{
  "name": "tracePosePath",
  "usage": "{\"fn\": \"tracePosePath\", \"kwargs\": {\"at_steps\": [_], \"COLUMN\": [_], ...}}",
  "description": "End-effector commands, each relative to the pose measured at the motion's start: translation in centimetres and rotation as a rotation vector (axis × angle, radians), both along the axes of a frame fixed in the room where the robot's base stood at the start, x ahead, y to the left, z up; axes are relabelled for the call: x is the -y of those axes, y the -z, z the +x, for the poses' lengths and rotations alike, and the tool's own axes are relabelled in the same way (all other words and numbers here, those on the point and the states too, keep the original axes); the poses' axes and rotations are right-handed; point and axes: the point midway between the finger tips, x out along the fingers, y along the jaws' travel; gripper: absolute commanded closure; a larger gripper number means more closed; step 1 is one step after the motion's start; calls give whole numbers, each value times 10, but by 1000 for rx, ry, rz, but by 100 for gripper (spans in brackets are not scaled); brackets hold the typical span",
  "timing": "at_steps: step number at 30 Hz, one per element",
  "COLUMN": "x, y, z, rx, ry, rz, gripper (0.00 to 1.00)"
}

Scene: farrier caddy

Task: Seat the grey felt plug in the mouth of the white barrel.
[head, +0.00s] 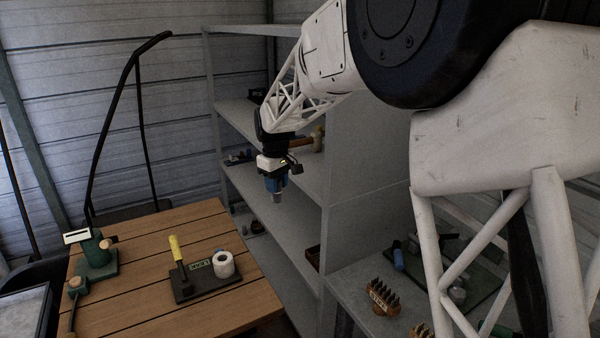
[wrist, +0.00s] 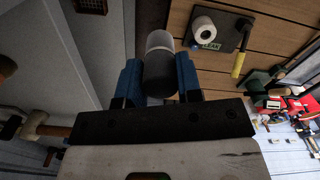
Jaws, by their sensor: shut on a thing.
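My gripper (head: 276,188) hangs in the air in front of the shelves, above and to the right of the wooden table. Its blue fingers, seen in the wrist view (wrist: 160,80), are shut on the grey felt plug (wrist: 160,72), a short cylinder with a paler far end. The plug's lower end shows below the fingers in the head view (head: 277,199). The white barrel (head: 223,265) stands upright on a dark board (head: 196,291), its round dark mouth facing up. It also shows in the wrist view (wrist: 204,31), well apart from the plug.
A green device (head: 95,252) is at the table's left. Grey shelving (head: 313,237) rises right of the table. The table's front middle is clear.

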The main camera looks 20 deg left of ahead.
Motion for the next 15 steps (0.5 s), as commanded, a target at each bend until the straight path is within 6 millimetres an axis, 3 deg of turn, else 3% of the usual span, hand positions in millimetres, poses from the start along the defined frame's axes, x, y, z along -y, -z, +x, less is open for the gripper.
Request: {"fn": "tracePosePath", "kwargs": {"at_steps": [15], "x": [-126], "y": [96], "z": [-16], "rx": [-2], "ry": [-121], "rz": [-1], "gripper": [98]}}
